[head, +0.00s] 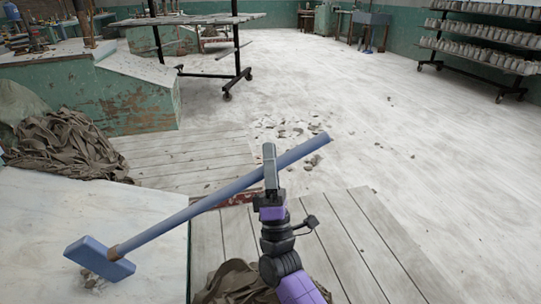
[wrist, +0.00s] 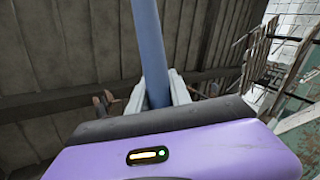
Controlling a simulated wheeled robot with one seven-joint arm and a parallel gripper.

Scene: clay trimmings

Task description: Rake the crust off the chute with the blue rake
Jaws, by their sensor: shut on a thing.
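The blue rake (head: 180,216) slants across the head view, with its head (head: 97,257) low at the left and its handle end high at the right. My gripper (head: 270,172) is shut on the handle in its upper half; the wrist view shows the handle (wrist: 147,40) between the pale fingers (wrist: 157,92). A pale smooth slab, which looks to be the chute (head: 90,205), lies under the rake head. Small pale crust lumps (head: 92,279) show beside and below the rake head, partly hidden by it. I cannot tell whether the head touches the slab.
Rubble (head: 290,130) lies scattered on the floor beyond the boards (head: 185,160). A wheeled rack (head: 232,62) and shelves (head: 480,50) stand farther off. The right floor is mostly clear.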

